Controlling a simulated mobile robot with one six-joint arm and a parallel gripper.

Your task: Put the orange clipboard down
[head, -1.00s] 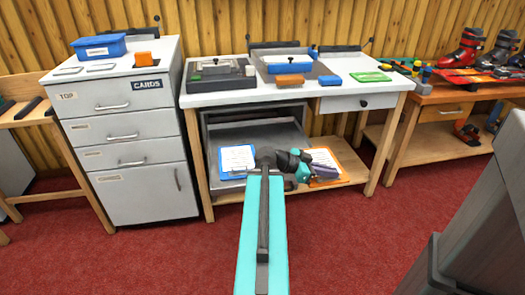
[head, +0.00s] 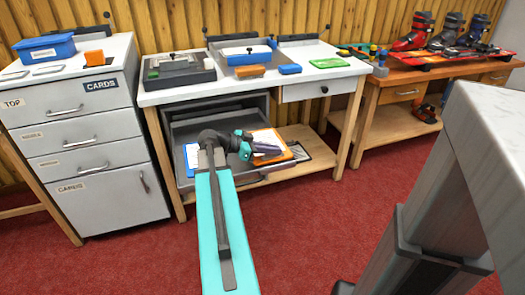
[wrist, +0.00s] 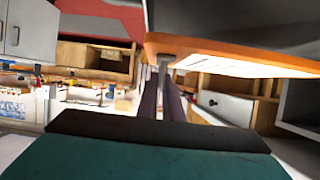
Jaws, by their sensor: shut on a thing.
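My gripper (head: 262,148) is shut on the orange clipboard (head: 286,157), over the right part of the open lower drawer or tray (head: 215,130) under the bench. The gripper hides much of the clipboard. In the wrist view the clipboard's orange edge (wrist: 215,56) crosses the upper right, with its pale face below, and my gripper's fingers (wrist: 163,97) reach up to it. I cannot tell whether it touches the drawer.
The bench top (head: 200,92) holds grey trays and blue, orange and green items. A drawer cabinet (head: 85,135) stands left. A large grey structure fills the right foreground.

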